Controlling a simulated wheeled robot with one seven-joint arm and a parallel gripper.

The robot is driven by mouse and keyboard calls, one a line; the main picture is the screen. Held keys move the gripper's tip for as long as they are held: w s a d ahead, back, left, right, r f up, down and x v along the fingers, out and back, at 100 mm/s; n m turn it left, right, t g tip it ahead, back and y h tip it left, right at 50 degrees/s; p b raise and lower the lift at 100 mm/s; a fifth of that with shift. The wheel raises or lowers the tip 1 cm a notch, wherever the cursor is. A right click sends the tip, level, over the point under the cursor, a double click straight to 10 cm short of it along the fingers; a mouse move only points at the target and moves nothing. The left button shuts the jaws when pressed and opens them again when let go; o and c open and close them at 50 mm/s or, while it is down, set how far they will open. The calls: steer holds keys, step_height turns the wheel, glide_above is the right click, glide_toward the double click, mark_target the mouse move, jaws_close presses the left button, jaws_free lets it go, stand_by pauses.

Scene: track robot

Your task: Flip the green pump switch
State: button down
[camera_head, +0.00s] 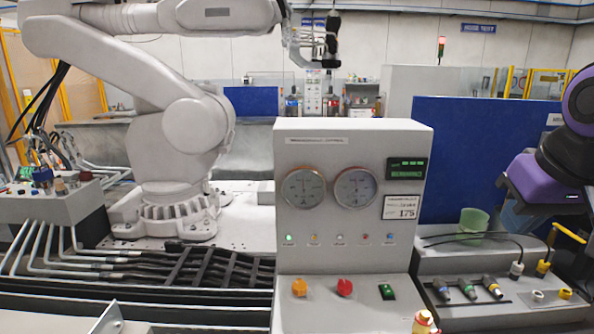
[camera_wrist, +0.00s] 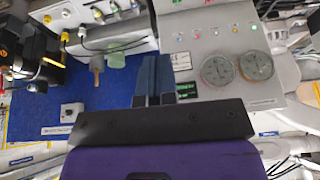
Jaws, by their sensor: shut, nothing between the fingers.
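My gripper (camera_head: 516,218) is at the right of the head view, above the connector bench and well apart from the switch. Its two blue-grey fingers are together and empty in the wrist view (camera_wrist: 156,72). The panel appears upside down there, and I cannot clearly make out the switch.
A translucent green cup (camera_head: 474,222) stands on the connector bench (camera_head: 440,263) near my gripper. Several plugs and black cables lie on this bench. A blue partition (camera_head: 470,150) stands behind. A large white robot arm (camera_head: 180,130) occupies the left. Air before the panel looks clear.

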steer(key=s, duration=0.6)
steer(key=g, duration=0.2)
glide_above(393, 292)
steer(key=s, duration=0.2)
steer(key=s+f+x, duration=0.1)
steer(key=s+x, duration=0.1)
steer(key=x, duration=0.8)
steer(key=s+x, duration=0.3)
steer(key=x, duration=1.1)
steer(key=s+x, duration=0.1)
steer(key=x, duration=0.7)
steer(key=shift+s+d+f, duration=0.2)
steer(key=shift+d+f, duration=0.1)
steer(key=shift+s+f, duration=0.1)
steer(key=shift+f, duration=0.55)
